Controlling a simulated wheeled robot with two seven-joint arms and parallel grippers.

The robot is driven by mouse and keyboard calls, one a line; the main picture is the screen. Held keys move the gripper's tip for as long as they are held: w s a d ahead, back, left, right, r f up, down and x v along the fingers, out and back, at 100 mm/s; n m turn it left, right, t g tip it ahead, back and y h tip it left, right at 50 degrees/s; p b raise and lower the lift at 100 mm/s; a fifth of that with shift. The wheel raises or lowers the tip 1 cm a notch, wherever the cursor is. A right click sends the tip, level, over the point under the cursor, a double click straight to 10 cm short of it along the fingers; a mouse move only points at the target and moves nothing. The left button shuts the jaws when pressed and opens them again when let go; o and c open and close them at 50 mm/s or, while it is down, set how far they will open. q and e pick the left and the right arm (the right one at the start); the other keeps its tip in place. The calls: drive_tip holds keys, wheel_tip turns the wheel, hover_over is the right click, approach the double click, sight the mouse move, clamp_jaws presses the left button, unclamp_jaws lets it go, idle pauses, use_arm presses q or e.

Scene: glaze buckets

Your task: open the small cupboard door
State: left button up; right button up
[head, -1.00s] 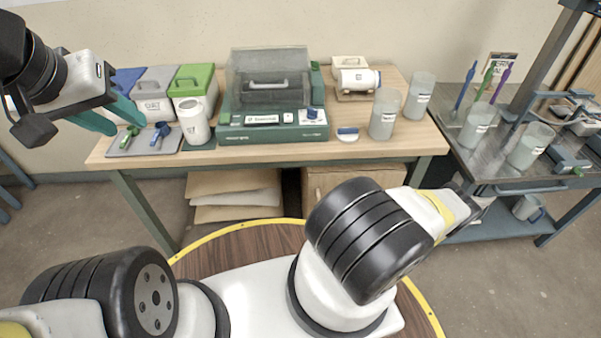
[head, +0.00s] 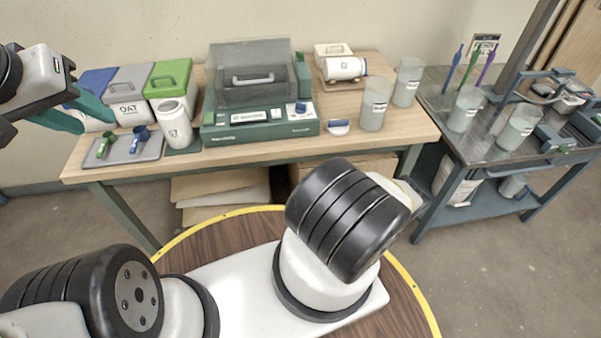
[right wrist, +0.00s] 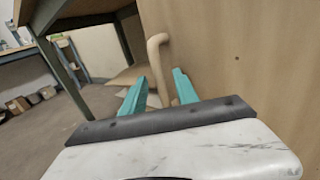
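The cupboard (head: 345,166) is a light wooden box under the workbench, mostly hidden behind my right arm in the head view. In the right wrist view its plain wooden door face (right wrist: 240,50) fills the right side, with a tan curved bar handle (right wrist: 157,55) at its left. My right gripper (right wrist: 161,76) is open, its teal fingers on either side of the handle with small gaps visible. The right gripper is hidden in the head view. My left gripper (head: 97,123) is open and empty, high at the left in front of the bins.
The workbench (head: 270,158) carries bins, a white jar (head: 175,125), a green machine (head: 260,128) and clear beakers. A metal side table (head: 435,105) with more beakers stands at right. A table leg (right wrist: 65,75) stands left of the right gripper.

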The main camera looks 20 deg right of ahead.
clamp_jaws()
idle(1.4)
